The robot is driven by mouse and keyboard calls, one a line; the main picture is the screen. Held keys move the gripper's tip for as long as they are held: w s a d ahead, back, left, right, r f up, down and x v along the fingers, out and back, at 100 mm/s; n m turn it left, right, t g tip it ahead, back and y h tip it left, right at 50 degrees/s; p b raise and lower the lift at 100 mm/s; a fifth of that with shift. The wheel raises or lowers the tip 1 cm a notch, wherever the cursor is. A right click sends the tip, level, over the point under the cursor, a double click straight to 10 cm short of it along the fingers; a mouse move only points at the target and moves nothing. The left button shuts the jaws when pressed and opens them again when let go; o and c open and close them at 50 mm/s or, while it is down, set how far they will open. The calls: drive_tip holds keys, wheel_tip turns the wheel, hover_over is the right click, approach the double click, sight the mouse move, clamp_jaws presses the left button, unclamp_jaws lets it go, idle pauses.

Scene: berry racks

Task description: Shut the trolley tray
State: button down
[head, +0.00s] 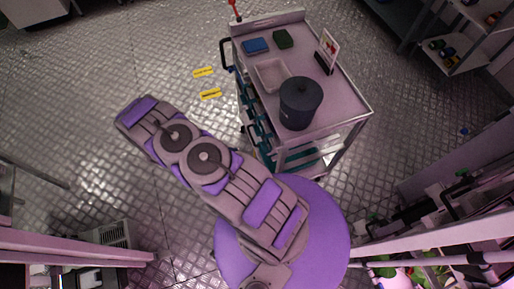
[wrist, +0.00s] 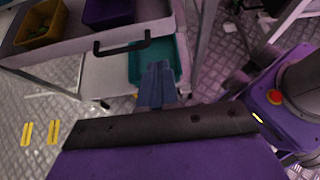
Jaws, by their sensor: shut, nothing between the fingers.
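The trolley (head: 345,100) stands at the upper right of centre in the head view, with shelves below its top. In the wrist view, a grey tray (wrist: 60,52) with a black bar handle (wrist: 122,47) crosses the upper left and holds a yellow bin (wrist: 40,25) and a purple bin (wrist: 112,12). I cannot tell how far the tray is pulled out. My gripper (wrist: 158,70) is shut and empty, its tips just below the right end of the handle in the picture; I cannot tell whether they touch. In the head view my gripper is hidden.
A teal bin (wrist: 170,62) sits on a lower level behind my fingers. The trolley top carries a dark pot (head: 300,105), a clear tray and blue and green boxes. Yellow floor labels (head: 210,94) lie left of the trolley.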

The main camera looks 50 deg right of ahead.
drive_tip(key=d+r+b+x, duration=0.1)
drive_tip(key=b+x, duration=0.2)
drive_tip(key=x, duration=0.9)
drive_tip(key=shift+s+r, duration=0.3)
drive_tip(key=shift+r, duration=0.05)
drive_tip(key=shift+d, duration=0.1)
drive_tip(key=d+p, duration=0.1)
drive_tip(key=p, duration=0.1)
drive_tip(key=s+d+p, duration=0.1)
drive_tip(key=p, duration=0.1)
drive_tip(key=shift+s+d+r, duration=0.2)
drive_tip(key=shift+s+d, duration=0.1)
drive_tip(key=shift+s+f+p, duration=0.15)
drive_tip(key=shift+p, duration=0.2)
drive_tip(key=shift+s, duration=0.1)
drive_tip(key=shift+a, duration=0.1)
